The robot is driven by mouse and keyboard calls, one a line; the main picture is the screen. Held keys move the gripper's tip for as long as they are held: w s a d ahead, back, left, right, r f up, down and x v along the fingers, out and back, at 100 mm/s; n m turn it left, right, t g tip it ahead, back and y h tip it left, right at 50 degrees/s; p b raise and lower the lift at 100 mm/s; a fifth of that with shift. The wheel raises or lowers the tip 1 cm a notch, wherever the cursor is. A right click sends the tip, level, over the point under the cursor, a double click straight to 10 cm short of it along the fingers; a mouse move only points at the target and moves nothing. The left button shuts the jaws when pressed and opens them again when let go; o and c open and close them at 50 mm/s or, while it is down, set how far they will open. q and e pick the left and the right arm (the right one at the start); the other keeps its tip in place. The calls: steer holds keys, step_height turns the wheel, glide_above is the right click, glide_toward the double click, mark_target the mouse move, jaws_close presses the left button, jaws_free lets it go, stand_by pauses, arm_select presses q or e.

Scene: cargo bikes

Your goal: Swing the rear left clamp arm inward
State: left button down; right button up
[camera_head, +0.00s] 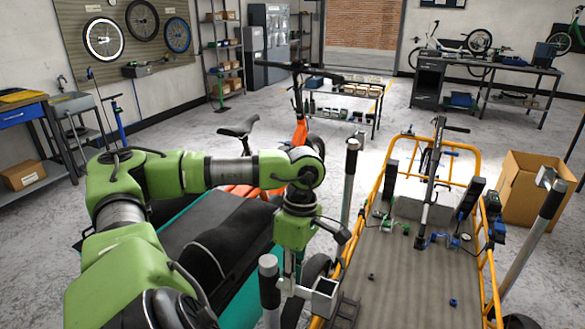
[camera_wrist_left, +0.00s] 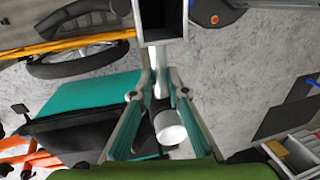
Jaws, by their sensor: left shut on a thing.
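The rear left clamp arm (camera_head: 322,296) is a grey metal bar with a square, open-ended head. It reaches right from a dark upright post with a pale cap (camera_head: 268,265), towards the yellow-framed cargo bed. In the left wrist view, the square head (camera_wrist_left: 160,18) is at the top and the post's pale cap (camera_wrist_left: 168,127) shows between the fingers. My left gripper (camera_head: 288,284) is above the bar, between post and head; its fingertips (camera_wrist_left: 158,78) are closed on the bar. The exact contact is partly hidden. My right gripper is out of view.
The cargo bed (camera_head: 400,285) carries small loose parts and an upright tool. More posts stand at its far left (camera_head: 350,180) and right (camera_head: 540,220). A black and teal cargo box (camera_head: 215,240) lies left, under my arm. A cardboard box (camera_head: 530,195) stands right.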

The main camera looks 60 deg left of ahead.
arm_select(q)
steer(key=c, duration=2)
jaws_free()
steer(key=shift+o, duration=0.2)
step_height(320, 180, up, 7)
steer(key=w, duration=0.1)
steer(key=shift+a+r, duration=0.2)
steer(key=shift+a, duration=0.1)
steer(key=shift+w, duration=0.1)
